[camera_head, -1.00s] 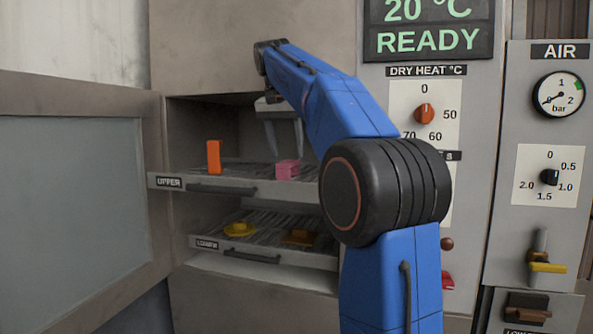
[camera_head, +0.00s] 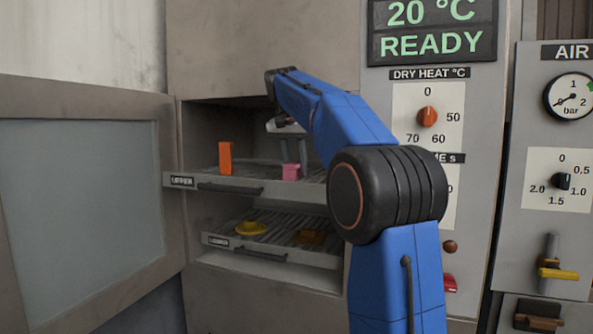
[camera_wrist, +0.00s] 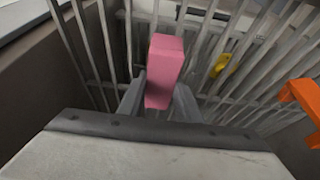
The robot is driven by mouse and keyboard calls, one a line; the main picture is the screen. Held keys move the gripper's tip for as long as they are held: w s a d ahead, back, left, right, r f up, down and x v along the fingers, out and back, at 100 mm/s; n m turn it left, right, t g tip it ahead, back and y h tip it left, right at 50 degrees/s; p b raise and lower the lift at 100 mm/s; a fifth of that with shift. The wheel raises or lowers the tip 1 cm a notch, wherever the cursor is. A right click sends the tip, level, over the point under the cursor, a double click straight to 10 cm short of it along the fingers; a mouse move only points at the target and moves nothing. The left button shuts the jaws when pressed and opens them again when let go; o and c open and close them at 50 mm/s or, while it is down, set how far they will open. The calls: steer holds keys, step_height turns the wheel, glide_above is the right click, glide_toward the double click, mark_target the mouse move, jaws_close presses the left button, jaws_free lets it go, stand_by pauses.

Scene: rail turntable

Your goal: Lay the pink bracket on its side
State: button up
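The pink bracket (camera_head: 291,173) is on the upper rack inside the open cabinet, toward the right of the opening. In the wrist view the pink bracket (camera_wrist: 165,70) is a long block seen between the fingers. My gripper (camera_head: 294,164) reaches down into the cabinet with its fingertips at the bracket. In the wrist view my gripper (camera_wrist: 160,95) has a finger against each side of the bracket and looks shut on it. My arm hides the right part of the rack.
An orange bracket (camera_head: 225,158) stands upright on the upper rack (camera_head: 212,181), left of the pink one. The lower rack (camera_head: 225,241) below carries a yellow piece (camera_head: 250,229) and a brown-orange piece (camera_head: 309,237). The cabinet door (camera_head: 80,200) hangs open at left.

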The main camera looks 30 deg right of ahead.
mark_target(297, 162)
jaws_close()
steer(key=shift+r, duration=1.6)
steer(key=shift+a+r, duration=0.1)
steer(key=shift+r, duration=0.1)
steer(key=s+a, duration=1)
steer(key=a, duration=0.2)
steer(key=s+a, duration=0.9)
steer(key=a, duration=0.4)
steer(key=shift+s, duration=0.4)
